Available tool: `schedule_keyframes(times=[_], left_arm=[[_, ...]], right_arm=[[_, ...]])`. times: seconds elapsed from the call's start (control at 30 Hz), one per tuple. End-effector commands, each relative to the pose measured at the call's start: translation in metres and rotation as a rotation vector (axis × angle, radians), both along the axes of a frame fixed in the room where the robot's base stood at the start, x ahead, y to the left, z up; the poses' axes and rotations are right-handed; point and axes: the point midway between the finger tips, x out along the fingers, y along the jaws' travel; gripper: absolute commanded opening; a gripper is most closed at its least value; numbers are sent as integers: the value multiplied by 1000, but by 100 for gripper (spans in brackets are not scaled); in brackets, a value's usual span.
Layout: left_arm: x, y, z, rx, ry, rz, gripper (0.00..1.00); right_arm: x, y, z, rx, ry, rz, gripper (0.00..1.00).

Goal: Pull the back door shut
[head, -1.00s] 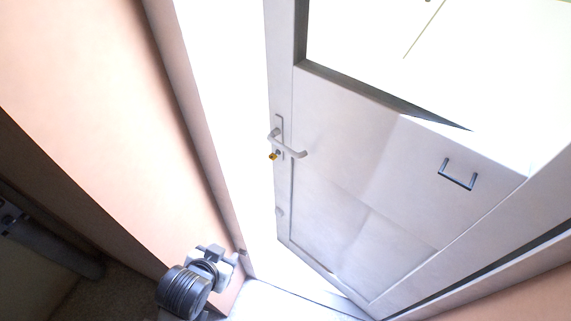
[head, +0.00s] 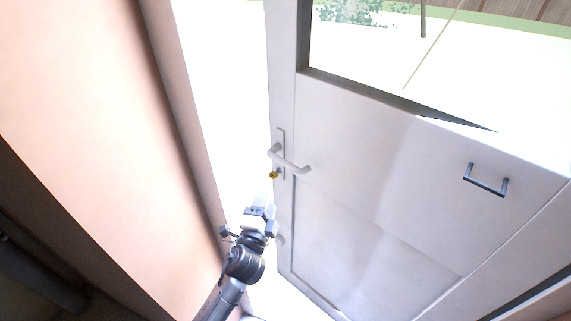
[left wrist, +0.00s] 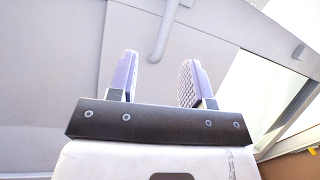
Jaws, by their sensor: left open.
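The back door (head: 370,190) is white with a window in its upper part and stands ajar, with a bright gap between its free edge and the frame on the left. Its lever handle (head: 290,163) sits near the free edge, with a brass lock cylinder (head: 273,175) just below. A grey bar pull (head: 486,182) is farther right on the door. My left gripper (head: 262,203) is in the gap, below the lever and beside the door edge. In the left wrist view its fingers (left wrist: 158,80) are apart and empty, with the lever handle (left wrist: 163,35) beyond them. My right gripper is not visible.
A pinkish plaster wall (head: 90,130) and the door frame (head: 185,120) stand close on the left of my left arm. Bright outdoor ground with greenery (head: 355,12) shows through the door window.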

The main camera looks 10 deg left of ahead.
Motion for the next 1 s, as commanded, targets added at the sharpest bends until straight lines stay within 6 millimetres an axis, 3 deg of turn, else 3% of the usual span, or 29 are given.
schedule_keyframes(times=[0.17,0.33,0.7,1.0], left_arm=[[-1,-11,10,102,-68,-51,46],[13,-12,13,123,-67,-45,46],[79,-19,25,119,-66,-44,46],[118,-23,31,118,-65,-44,46]], right_arm=[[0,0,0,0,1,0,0],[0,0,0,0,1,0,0],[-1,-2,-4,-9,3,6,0],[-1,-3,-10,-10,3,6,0]])
